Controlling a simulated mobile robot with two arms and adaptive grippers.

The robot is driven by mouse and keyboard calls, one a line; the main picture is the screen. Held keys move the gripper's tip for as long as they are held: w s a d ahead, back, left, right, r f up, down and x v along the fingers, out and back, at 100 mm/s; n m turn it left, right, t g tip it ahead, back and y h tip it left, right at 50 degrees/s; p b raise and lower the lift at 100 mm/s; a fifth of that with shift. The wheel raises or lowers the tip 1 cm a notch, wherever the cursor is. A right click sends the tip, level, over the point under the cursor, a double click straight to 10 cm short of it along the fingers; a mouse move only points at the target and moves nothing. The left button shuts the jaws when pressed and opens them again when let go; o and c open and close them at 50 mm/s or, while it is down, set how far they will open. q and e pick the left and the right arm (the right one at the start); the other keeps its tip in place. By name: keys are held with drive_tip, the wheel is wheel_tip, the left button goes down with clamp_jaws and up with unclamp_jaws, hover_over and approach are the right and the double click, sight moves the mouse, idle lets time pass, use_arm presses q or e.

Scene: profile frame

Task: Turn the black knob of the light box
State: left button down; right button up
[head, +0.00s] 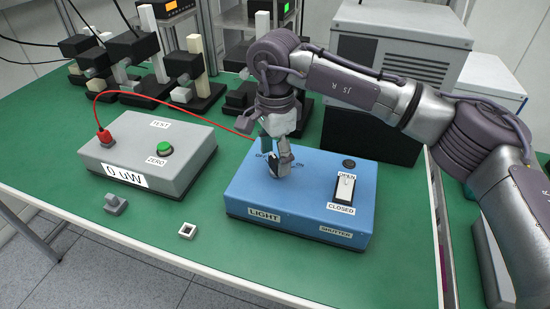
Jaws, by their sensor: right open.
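The blue light box (312,212) stands on the green table, with LIGHT and SHUTTER labels on its front. My right gripper (279,165) points down over the back left part of its top, between the OFF and ON labels. The fingers are open. A dark shape between and beside the fingertips appears to be the black knob, mostly hidden by them; I cannot tell whether they touch it. A white shutter switch (344,188) sits between OPEN and CLOSED, with a small round black part (349,163) behind it. My left gripper is not in view.
A grey meter box (148,165) with a green button and a red cable stands left. A small grey part (115,204) and a white square ring (187,231) lie in front. Black optical mounts and a large grey instrument (400,42) stand behind.

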sight(275, 159)
wheel_tip(275, 159, up, 11)
drive_tip(key=shift+f, duration=0.2)
